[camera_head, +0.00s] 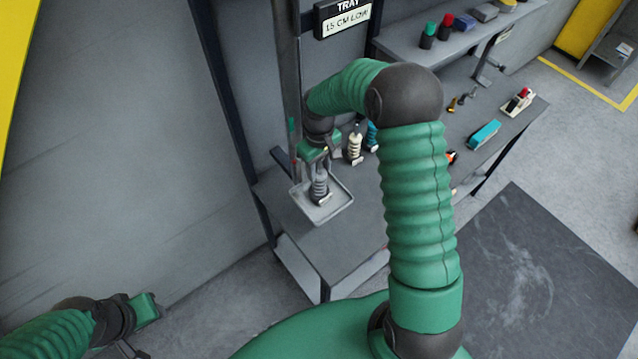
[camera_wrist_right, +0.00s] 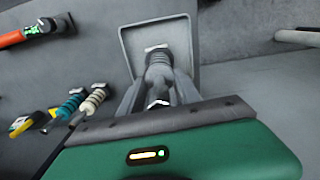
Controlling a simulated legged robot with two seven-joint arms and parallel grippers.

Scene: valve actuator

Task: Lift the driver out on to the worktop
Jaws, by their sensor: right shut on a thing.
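A grey ribbed driver (camera_head: 321,188) stands about upright over the shallow grey tray (camera_head: 343,214) on the worktop (camera_head: 345,255). My right gripper (camera_head: 318,172) reaches down from above and is shut on the driver's upper part. In the right wrist view, the fingers (camera_wrist_right: 157,97) close on both sides of the driver (camera_wrist_right: 158,70), with the tray (camera_wrist_right: 189,40) behind it. I cannot tell whether the driver's lower end touches the tray floor. My left gripper (camera_head: 143,310) is at the lower left, away from the worktop; its fingers are unclear.
A cream driver (camera_head: 355,147) and a blue one (camera_head: 372,135) stand close behind the tray. A teal block (camera_head: 484,134) and small tools lie farther right. A shelf (camera_head: 450,40) and a tray sign (camera_head: 345,18) are above. Bare worktop lies in front of the tray.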

